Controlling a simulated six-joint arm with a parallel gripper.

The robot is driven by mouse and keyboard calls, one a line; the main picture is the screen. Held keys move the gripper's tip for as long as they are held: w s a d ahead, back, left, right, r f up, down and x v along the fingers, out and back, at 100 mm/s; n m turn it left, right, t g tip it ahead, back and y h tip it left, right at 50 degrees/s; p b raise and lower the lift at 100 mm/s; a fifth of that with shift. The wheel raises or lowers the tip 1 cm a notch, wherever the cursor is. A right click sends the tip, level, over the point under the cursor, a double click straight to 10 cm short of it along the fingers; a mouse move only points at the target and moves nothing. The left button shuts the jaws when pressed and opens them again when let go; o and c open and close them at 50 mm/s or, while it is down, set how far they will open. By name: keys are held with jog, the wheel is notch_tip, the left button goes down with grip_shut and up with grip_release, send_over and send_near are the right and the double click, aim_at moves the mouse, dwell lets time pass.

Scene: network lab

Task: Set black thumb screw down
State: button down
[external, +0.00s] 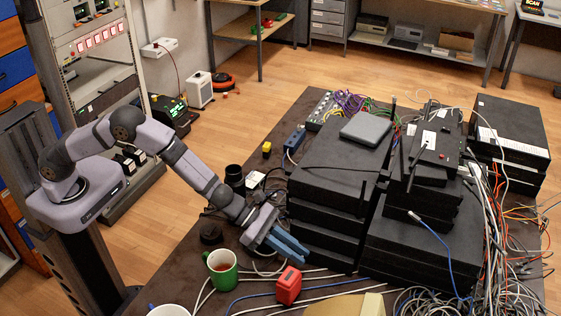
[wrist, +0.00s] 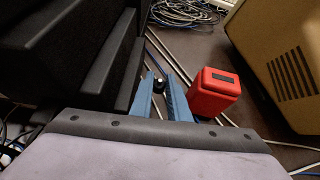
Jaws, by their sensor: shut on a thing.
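The black thumb screw (wrist: 158,85) is small and dark, with a light spot on top. It sits between the tips of my blue fingers in the wrist view. My gripper (wrist: 160,90) is shut on it. In the external view my gripper (external: 290,246) is low over the dark table (external: 262,217), beside the front left of the stacked black boxes (external: 325,225). The thumb screw cannot be made out in that view. I cannot tell whether it touches the table.
A red box (wrist: 214,92) stands just right of my fingers. The black stack rises close on the left in the wrist view. A beige case (wrist: 285,60) is further right. White and blue cables cross the table. A green mug (external: 221,268) stands near the table's left edge.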

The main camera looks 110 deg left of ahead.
aim_at(295, 264)
jog(key=shift+f+p, duration=0.4)
jog(key=shift+f, duration=2.2)
jog(key=shift+f, duration=0.2)
jog(key=c, duration=1.7)
grip_release()
jog(key=shift+r, duration=0.1)
jog(key=shift+r, duration=0.15)
jog(key=shift+b+v, duration=0.95)
jog(key=shift+v, duration=5)
